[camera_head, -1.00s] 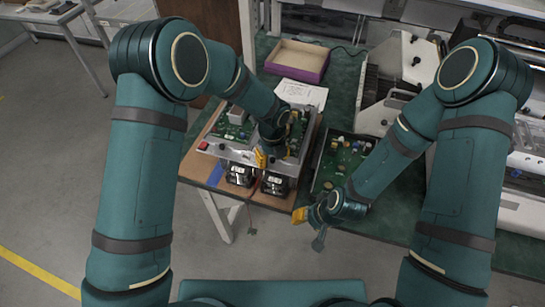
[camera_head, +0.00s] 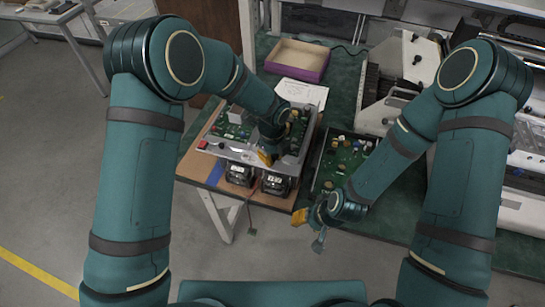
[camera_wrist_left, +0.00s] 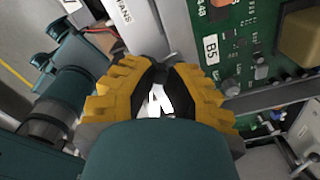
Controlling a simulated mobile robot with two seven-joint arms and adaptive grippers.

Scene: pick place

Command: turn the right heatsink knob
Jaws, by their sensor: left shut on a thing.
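The unit with green circuit boards (camera_head: 233,129) and a silver front panel (camera_head: 222,152) sits at the left end of the bench. Two black fan-like blocks (camera_head: 239,175) show below the panel. My left gripper (camera_head: 266,158) is at the right part of this panel. In the left wrist view, its yellow fingers (camera_wrist_left: 160,80) are shut beside a green board marked B5 (camera_wrist_left: 225,50). The right heatsink knob cannot be made out; the fingers hide what they hold. My right gripper (camera_head: 304,222) hangs near the bench's front edge, apart from the unit; its opening is unclear.
A separate green board in a tray (camera_head: 343,160) lies right of the unit. A purple-sided open box (camera_head: 298,60) and a white sheet (camera_head: 302,94) lie behind. White machinery (camera_head: 400,70) fills the right side. A cable hangs below the front edge.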

